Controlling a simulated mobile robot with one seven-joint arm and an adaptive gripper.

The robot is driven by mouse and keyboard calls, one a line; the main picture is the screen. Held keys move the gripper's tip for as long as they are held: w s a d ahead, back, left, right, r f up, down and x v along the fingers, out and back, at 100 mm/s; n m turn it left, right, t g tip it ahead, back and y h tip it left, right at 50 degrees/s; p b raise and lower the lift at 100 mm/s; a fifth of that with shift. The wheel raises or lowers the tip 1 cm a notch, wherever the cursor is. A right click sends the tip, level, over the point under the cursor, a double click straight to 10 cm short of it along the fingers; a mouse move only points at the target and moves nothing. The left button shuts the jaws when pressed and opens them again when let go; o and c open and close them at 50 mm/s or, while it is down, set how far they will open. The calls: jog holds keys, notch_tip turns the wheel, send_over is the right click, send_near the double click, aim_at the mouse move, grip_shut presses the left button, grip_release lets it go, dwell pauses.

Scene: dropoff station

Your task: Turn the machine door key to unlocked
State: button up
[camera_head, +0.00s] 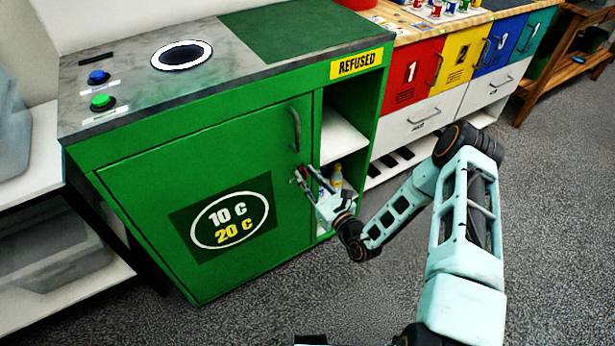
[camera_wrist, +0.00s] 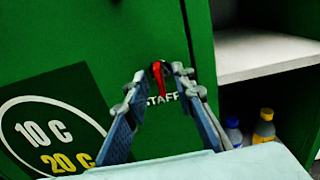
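The machine door (camera_head: 150,180) is a flat green panel with a "10 C 20 C" sign, and it appears shut. In the wrist view, the red key (camera_wrist: 159,79) sits at a dark lock on the door, above the word STAFF. My gripper (camera_wrist: 160,76) is open, with one fingertip on each side of the key and a gap between them. I cannot tell whether either fingertip touches the key. In the head view my gripper (camera_head: 303,176) is at the door's right edge, below the handle (camera_head: 296,129), and the key is mostly hidden there.
Right of the door, an open compartment marked REFUSED (camera_head: 357,64) has a white shelf (camera_head: 340,135). A bottle with a yellow cap (camera_wrist: 264,128) and one with a blue cap (camera_wrist: 233,130) stand below it. Coloured numbered drawers (camera_head: 412,75) are further right. Grey floor (camera_head: 560,200) is clear at the right.

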jog(key=v, duration=1.2)
dwell(0.4)
